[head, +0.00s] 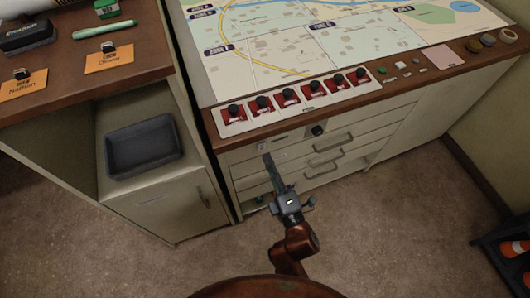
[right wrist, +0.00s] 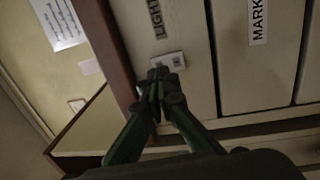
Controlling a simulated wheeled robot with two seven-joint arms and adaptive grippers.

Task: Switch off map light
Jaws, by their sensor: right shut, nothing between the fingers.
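The map light switch is a small pale plate (right wrist: 169,60) below a label (right wrist: 155,18) reading "LIGHT" in the right wrist view. In the head view it is a small pale spot (head: 263,147) on the console's front, under the wooden edge. My right gripper (head: 267,157) is shut and empty, its fingertips just below the switch. In the right wrist view the closed fingertips (right wrist: 158,76) overlap the plate's lower edge; whether they touch it I cannot tell. The rocker's position is too small to read. My left gripper is not in view.
A black knob (head: 318,130) sits right of the switch. Above are a row of red switches (head: 287,97) and the map (head: 340,45). Drawers with handles (head: 325,157) lie below. A cabinet with a grey tray (head: 141,146) stands at left.

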